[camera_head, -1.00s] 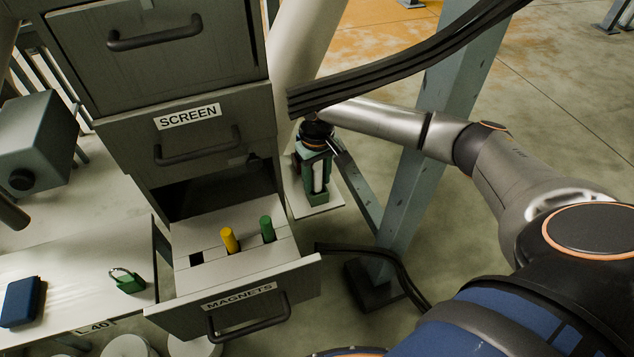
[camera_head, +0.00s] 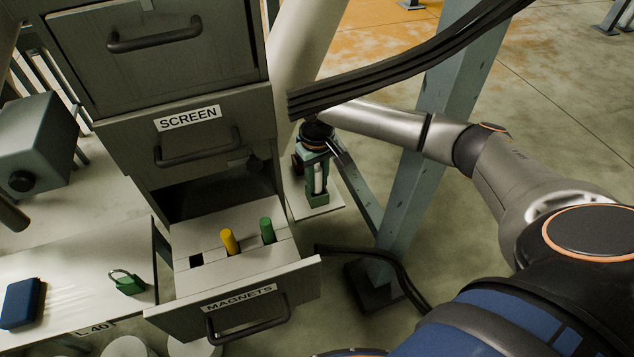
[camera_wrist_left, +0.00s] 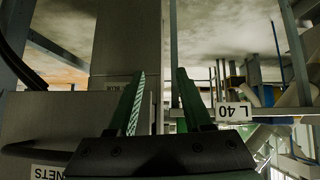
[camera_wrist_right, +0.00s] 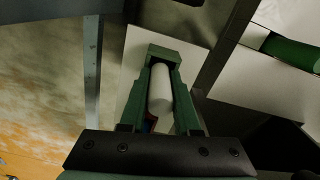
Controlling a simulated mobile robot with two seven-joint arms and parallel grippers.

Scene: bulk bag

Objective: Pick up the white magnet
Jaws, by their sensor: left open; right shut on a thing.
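The white magnet (camera_wrist_right: 160,90) is a short pale cylinder between the green fingers of my right gripper (camera_wrist_right: 162,75), which is shut on it. In the head view, my right gripper (camera_head: 316,182) points down to the right of the open drawer, with the white magnet (camera_head: 318,178) upright between its fingers. A green block (camera_wrist_right: 164,54) shows at the fingertips, over a pale plate; I cannot tell whether the magnet touches it. My left gripper (camera_wrist_left: 155,100) is open and empty in the left wrist view, and it is outside the head view.
The open MAGNETS drawer (camera_head: 290,275) holds a yellow magnet (camera_head: 229,241), a green magnet (camera_head: 267,230) and an empty square slot (camera_head: 196,260). A green padlock (camera_head: 128,283) and blue box (camera_head: 22,303) lie on the left bench. A slanted grey post (camera_head: 425,150) and black cables (camera_head: 385,70) are near my right arm.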

